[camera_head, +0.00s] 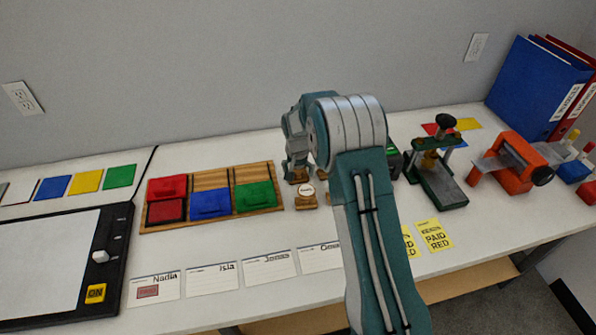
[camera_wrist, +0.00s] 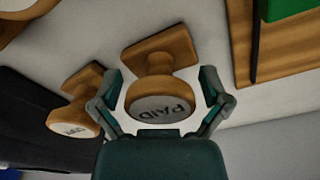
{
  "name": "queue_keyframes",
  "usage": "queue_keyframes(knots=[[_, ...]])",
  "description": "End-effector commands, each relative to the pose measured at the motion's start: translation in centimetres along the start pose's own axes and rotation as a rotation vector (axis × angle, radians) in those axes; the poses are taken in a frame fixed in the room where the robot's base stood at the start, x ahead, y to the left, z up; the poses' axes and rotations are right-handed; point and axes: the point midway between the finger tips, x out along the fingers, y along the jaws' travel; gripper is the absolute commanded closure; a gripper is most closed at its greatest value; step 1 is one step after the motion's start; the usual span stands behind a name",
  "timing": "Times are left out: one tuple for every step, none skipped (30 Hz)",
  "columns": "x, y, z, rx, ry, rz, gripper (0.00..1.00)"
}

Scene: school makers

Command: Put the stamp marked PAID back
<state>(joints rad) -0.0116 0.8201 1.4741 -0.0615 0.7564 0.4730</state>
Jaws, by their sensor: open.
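The stamp marked PAID (camera_wrist: 160,95) shows in the wrist view, a wooden block with a round, pale labelled top. It stands on the white table. My gripper (camera_wrist: 160,86) is open, with one finger on each side of the stamp; I cannot tell whether they touch it. In the head view my gripper (camera_head: 296,160) is low over the table, right of the wooden pad tray (camera_head: 216,171), partly hiding a small wooden stamp (camera_head: 298,175). A second stamp (camera_wrist: 78,105) stands to the left in the wrist view, its label unreadable.
Another stamp (camera_head: 306,195) stands nearer me. The tray holds red, blue and green pads. Name cards (camera_head: 212,279) line the front; Nadia's has a red mark. Yellow notes (camera_head: 434,235), a green press (camera_head: 437,172) and an orange device (camera_head: 513,165) are right of my arm.

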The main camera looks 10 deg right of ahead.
Motion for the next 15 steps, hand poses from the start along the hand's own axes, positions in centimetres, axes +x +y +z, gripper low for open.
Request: queue_keyframes(knots=[[-0.4, 0.0, 0.0, 0.000, 0.001, -0.001, 0.04], [-0.7, 0.0, -0.1, 0.000, 0.002, -0.001, 0.04], [-1.3, 0.0, -0.1, 0.000, 0.003, -0.002, 0.04], [-1.8, -0.1, -0.1, 0.000, 0.004, -0.002, 0.04], [-2.3, -0.1, -0.1, 0.000, 0.005, -0.002, 0.04], [-3.2, 0.0, -0.1, 0.000, 0.005, -0.002, 0.04], [-3.8, -0.1, -0.1, 0.000, 0.005, -0.003, 0.04], [-4.5, -0.1, -0.1, 0.000, 0.005, -0.003, 0.04], [-5.3, -0.1, -0.1, 0.000, 0.005, -0.003, 0.04], [-6.0, -0.1, -0.1, 0.000, 0.005, -0.003, 0.04], [-6.6, 0.0, -0.1, 0.000, 0.004, -0.002, 0.04], [-7.4, -0.1, -0.1, 0.000, 0.005, -0.003, 0.04], [-8.0, -0.1, -0.1, 0.000, 0.004, -0.002, 0.04], [-8.6, 0.0, -0.1, 0.000, 0.004, -0.002, 0.04], [-9.3, 0.0, -0.1, 0.000, 0.004, -0.002, 0.04]])
